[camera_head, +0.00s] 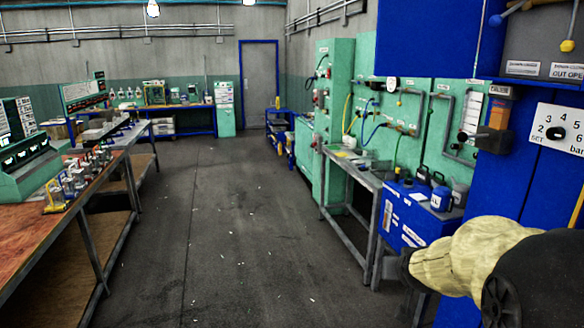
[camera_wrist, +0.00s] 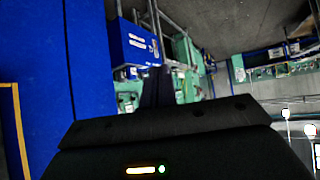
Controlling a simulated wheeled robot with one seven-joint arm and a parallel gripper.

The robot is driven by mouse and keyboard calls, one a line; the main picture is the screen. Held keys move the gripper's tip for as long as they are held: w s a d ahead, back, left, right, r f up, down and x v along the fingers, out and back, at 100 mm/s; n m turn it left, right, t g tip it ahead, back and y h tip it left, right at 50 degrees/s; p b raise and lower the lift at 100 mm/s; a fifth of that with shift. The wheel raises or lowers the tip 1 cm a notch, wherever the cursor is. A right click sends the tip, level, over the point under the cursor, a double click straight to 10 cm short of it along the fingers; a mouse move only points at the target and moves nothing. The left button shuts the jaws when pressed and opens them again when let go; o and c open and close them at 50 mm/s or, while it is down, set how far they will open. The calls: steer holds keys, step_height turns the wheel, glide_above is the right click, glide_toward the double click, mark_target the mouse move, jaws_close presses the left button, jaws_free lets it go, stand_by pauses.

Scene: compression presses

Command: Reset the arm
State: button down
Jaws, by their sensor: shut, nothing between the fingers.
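My gripper (camera_wrist: 157,86) shows in the wrist view as dark fingers close together, shut and empty, above the black wrist housing. The fingers touch nothing that I can see. In the head view my arm is at the lower right, with a cream cover and black parts, in front of the blue press (camera_head: 505,195). The gripper's fingers cannot be made out clearly there. In the wrist view the scene is tilted, with a large blue panel (camera_wrist: 90,60) at the left.
A pressure dial (camera_head: 556,133) is on the press. Left of my arm stand a blue cabinet (camera_head: 400,218) with bottles and a metal side table (camera_head: 350,172). A long workbench (camera_head: 40,235) with small devices runs along the left. The floor aisle (camera_head: 220,230) between is clear.

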steer(key=s+a+f+n+g+y+p, duration=0.1)
steer(key=s+a+f+g, duration=0.2)
steer(key=s, duration=0.6)
steer(key=s+a+f+n+g+y+p, duration=0.1)
steer(key=s+a+f+g, duration=0.3)
steer(key=s, duration=0.6)
step_height(320, 180, down, 3)
steer(key=a, duration=0.2)
steer(key=shift+s+a, duration=0.2)
steer(key=shift+a, duration=0.2)
steer(key=shift+w+r, duration=0.1)
